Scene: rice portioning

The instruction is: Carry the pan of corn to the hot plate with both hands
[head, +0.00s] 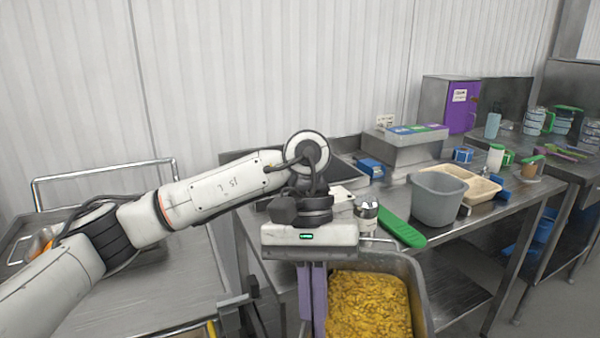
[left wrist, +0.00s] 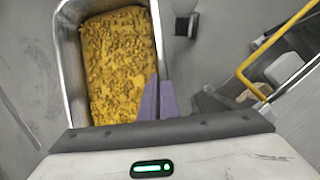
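The steel pan (head: 417,290) full of yellow corn (head: 368,303) is at the bottom centre of the head view, in front of the table. The pan (left wrist: 73,75) and its corn (left wrist: 120,65) also fill the upper left of the left wrist view. My left gripper (head: 312,325) points down at the pan's left side. In the left wrist view its purple fingers (left wrist: 158,100) are close together, one on each side of the pan's rim. A dark flat-topped unit (head: 347,173) on the table, partly behind my arm, may be the hot plate. My right gripper is not in view.
A steel cart (head: 170,285) stands at left. A yellow rail (left wrist: 250,75) shows in the left wrist view.

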